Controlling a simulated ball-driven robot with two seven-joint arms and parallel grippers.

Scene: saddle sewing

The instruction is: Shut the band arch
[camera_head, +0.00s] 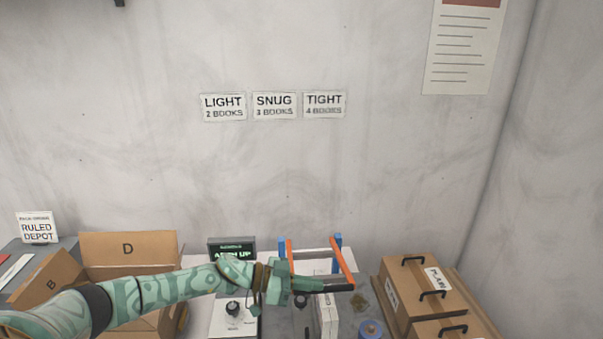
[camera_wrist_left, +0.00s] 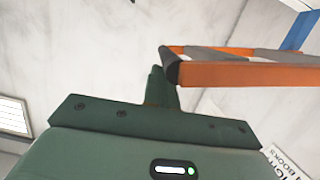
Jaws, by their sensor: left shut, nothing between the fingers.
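The band arch (camera_head: 342,262) has two orange side arms, blue posts behind and a dark front crossbar. It stands raised above a machine on the bench. My left gripper (camera_head: 316,285) is shut and empty, at the crossbar's left part, and hides some of it. In the left wrist view the closed fingers (camera_wrist_left: 156,86) are close beside the arch's dark end, with the orange arm (camera_wrist_left: 245,75) running off right. I cannot tell whether they touch. My right gripper is not in view.
A small display (camera_head: 232,250) behind my left arm seems to read "UP". A black knob (camera_head: 233,308) is on a white panel below. A blue spool (camera_head: 371,329) is near the front.

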